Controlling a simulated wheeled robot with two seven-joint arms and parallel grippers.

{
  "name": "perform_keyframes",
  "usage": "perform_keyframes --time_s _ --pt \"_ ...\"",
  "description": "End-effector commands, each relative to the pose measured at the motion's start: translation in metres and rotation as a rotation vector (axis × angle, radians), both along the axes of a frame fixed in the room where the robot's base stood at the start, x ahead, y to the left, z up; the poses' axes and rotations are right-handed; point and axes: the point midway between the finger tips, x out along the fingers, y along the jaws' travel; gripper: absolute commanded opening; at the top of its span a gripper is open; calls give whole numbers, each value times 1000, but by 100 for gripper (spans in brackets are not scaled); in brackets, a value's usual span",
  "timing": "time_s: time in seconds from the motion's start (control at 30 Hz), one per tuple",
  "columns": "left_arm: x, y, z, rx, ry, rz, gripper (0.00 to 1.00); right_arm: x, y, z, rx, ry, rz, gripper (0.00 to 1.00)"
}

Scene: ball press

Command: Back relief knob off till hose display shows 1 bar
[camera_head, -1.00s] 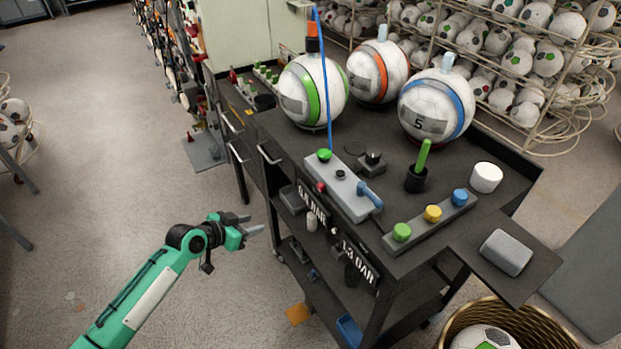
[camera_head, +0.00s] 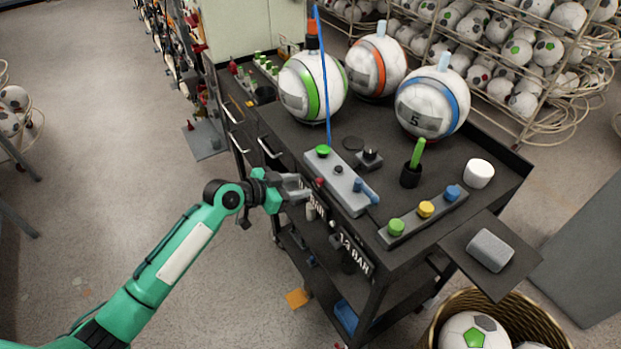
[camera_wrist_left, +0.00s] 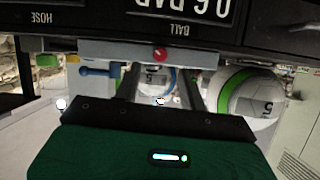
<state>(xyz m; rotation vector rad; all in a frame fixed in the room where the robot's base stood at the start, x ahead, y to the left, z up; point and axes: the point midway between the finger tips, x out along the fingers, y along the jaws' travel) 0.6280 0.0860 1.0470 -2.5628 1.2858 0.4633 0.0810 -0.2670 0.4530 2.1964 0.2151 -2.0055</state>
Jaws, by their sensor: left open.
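The grey control box (camera_head: 345,190) on the cart top carries a small red knob (camera_head: 320,182), a green button (camera_head: 323,151), a black knob (camera_head: 338,169) and a blue lever (camera_head: 366,191). Which one is the relief knob is not labelled. The hose display (camera_head: 355,252) on the cart front looks like 1.3 BAR. The ball display (camera_wrist_left: 180,8) reads 0.6 BAR, upside down in the left wrist view. My left gripper (camera_head: 301,188) is open and empty, just left of the red knob. In the left wrist view the red knob (camera_wrist_left: 160,54) shows beyond the fingers (camera_wrist_left: 161,90). My right gripper is out of view.
Balls with green (camera_head: 312,88), orange (camera_head: 376,66) and blue (camera_head: 433,102) bands stand behind the box. A blue hose (camera_head: 324,80) rises behind it. A three-button strip (camera_head: 425,213), a black cup (camera_head: 410,175) and a white cylinder (camera_head: 479,173) are to the right.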

Motion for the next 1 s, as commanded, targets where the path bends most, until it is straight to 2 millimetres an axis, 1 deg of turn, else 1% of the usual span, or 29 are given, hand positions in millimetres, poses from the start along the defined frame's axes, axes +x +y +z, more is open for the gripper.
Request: perform_keyframes --time_s 0.03,0.1,0.3,0.47,0.7,0.73,0.93,1.0 --pt "6 -7 0 -2 2 1 41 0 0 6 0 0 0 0" --pt "12 -16 -5 -2 1 1 41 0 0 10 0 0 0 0" --pt "24 -30 -14 0 0 2 41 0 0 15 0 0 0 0" --pt "27 -35 -18 0 0 1 41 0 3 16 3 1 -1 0" --pt "27 -35 -19 1 -1 1 41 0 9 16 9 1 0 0" --pt "27 -35 -19 1 -1 1 40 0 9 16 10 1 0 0" --pt "27 -35 -19 0 0 1 0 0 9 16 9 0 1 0" --pt "27 -35 -19 0 0 1 0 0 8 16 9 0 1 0"
